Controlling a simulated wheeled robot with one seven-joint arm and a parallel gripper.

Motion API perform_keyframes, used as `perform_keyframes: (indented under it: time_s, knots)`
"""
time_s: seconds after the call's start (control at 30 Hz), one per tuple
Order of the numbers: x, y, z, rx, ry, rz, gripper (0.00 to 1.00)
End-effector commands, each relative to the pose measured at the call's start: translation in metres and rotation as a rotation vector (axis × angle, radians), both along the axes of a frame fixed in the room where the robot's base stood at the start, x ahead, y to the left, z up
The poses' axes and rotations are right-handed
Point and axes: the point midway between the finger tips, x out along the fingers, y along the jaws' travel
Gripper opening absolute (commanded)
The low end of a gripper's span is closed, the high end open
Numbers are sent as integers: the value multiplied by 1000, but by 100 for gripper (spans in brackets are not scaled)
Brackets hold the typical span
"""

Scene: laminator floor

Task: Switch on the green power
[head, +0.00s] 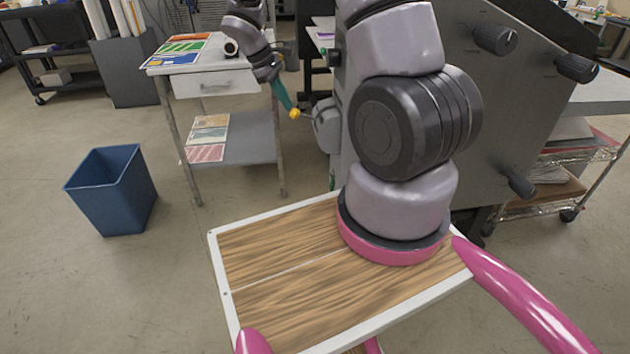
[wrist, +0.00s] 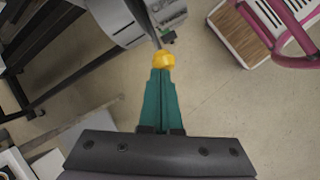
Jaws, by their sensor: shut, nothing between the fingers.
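The large grey machine (head: 510,120), with black knobs on its panel, stands right of centre in the head view, partly behind my arm. My gripper (head: 289,106) has teal fingers and is shut and empty at the machine's left side. In the wrist view its fingertips (wrist: 161,73) are right at a yellow ball knob (wrist: 164,60) on a thin rod; I cannot tell whether they touch. The yellow knob also shows in the head view (head: 295,114).
A small side table (head: 215,83) with coloured sheets stands behind my gripper on the left. A blue bin (head: 112,190) stands on the floor further left. A cart (head: 588,180) stands at the right. Open floor lies between bin and table.

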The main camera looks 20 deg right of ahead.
Motion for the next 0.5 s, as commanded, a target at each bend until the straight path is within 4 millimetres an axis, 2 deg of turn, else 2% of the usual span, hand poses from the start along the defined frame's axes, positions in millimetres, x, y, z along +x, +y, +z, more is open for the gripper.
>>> perform_keyframes:
  time_s: [0.03, 0.27, 0.37, 0.5]
  knots:
    - [1, -6, -10, -13, 19, 10, 0]
    - [5, -5, -59, -54, 105, 115, 0]
    - [6, -4, -90, -76, 157, 179, 0]
    - [3, -4, -142, -109, 242, 290, 0]
